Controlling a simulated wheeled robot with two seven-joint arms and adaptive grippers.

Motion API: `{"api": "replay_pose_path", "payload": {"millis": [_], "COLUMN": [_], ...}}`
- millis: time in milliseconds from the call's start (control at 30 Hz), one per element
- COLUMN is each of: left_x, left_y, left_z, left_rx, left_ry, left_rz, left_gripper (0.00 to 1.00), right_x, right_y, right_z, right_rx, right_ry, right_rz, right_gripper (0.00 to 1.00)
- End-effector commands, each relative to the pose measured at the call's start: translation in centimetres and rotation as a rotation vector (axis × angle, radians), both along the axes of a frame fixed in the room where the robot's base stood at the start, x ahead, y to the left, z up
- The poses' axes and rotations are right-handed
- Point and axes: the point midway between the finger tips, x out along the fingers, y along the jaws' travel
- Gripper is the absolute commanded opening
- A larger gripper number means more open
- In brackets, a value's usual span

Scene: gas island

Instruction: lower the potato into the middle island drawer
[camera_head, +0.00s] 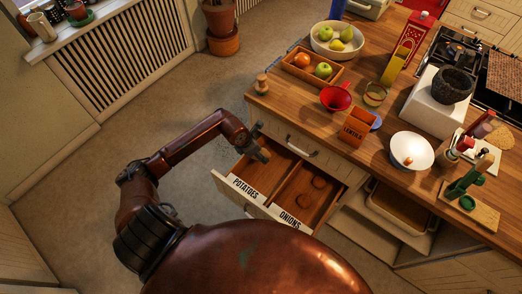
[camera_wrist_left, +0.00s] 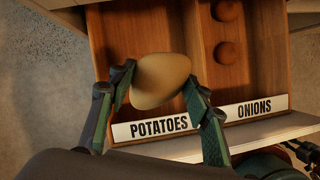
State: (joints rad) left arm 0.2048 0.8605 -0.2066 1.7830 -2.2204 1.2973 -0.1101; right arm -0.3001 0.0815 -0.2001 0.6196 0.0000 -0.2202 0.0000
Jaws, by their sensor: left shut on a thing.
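The middle island drawer (camera_head: 265,205) is pulled open, with a divider making two compartments. Its front edge carries a POTATOES label (camera_wrist_left: 158,127) on the left and an ONIONS label (camera_wrist_left: 254,108) on the right. My left gripper (camera_head: 262,155) is over the POTATOES side. In the left wrist view the gripper (camera_wrist_left: 158,88) is shut on a tan potato (camera_wrist_left: 161,78), one finger on each side, above that compartment; its exact height is hard to judge. Two round brown onions (camera_wrist_left: 226,52) lie in the ONIONS compartment. My right gripper is not in view.
The wooden island top (camera_head: 290,112) above the drawer holds a wooden tray with fruit (camera_head: 312,69), a red funnel (camera_head: 336,97), an orange box (camera_head: 357,128) and a white bowl (camera_head: 411,150). A shelf with a tray (camera_head: 400,208) is to the right. The floor at left is clear.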

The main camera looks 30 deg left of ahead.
Motion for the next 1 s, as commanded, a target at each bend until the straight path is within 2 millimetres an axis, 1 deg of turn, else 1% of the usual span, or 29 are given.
{"api": "replay_pose_path", "payload": {"millis": [333, 633, 1000], "left_x": [0.09, 0.84, 0.81], "left_y": [0.01, -0.31, -0.32], "left_z": [0.02, -0.01, 0.0], "left_rx": [0.0, 0.0, 0.0], "left_ry": [-0.002, -0.002, -0.002], "left_rz": [-0.001, -0.001, 0.0], "left_gripper": [0.17, 0.17, 0.17], "right_x": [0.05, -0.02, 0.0], "right_y": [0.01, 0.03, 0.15], "right_z": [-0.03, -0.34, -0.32], "right_rx": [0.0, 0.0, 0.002], "right_ry": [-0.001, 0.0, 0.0], "right_rz": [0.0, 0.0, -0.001], "right_gripper": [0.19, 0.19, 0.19]}}
